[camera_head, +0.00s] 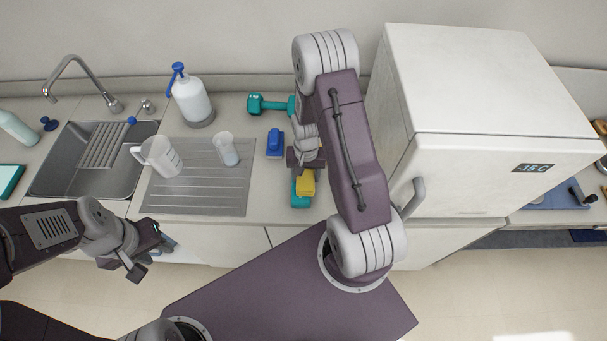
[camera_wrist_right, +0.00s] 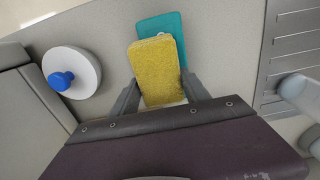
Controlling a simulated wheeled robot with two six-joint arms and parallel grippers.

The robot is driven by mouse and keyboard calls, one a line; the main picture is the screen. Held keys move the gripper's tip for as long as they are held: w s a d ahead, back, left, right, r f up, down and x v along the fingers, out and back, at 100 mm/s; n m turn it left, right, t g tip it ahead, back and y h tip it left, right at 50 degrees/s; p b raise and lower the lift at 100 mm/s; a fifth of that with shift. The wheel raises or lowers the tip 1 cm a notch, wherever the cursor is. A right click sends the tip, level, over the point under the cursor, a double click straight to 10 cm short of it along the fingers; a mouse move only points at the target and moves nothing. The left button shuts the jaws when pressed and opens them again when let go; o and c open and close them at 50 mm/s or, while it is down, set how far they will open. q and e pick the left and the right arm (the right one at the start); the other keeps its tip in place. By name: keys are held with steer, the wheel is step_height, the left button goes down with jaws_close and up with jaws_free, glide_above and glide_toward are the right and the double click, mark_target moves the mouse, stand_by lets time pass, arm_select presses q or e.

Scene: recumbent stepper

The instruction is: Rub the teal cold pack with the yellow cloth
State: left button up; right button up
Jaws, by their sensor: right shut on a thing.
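The yellow cloth (camera_head: 307,182) is a thick folded pad, held between the fingers of my right gripper (camera_wrist_right: 162,95). In the right wrist view the cloth (camera_wrist_right: 158,65) lies over part of the flat teal cold pack (camera_wrist_right: 170,22), whose far end and right edge show beyond it. In the head view the teal cold pack (camera_head: 299,200) lies on the counter near its front edge, partly hidden by cloth and gripper. Whether cloth and pack touch is hard to tell. My left gripper (camera_head: 143,262) is empty, jaws apart, in front of the counter at lower left.
A blue object (camera_head: 274,142) and a teal dumbbell (camera_head: 268,104) are behind the pack. A beaker (camera_head: 227,150) and jug (camera_head: 160,157) stand on the drainboard to the left. The white freezer (camera_head: 490,120) is at right.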

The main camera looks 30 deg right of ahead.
step_height(320, 180, up, 7)
steer(key=p, duration=0.6)
steer(key=shift+r, duration=0.15)
steer(key=shift+f, duration=0.2)
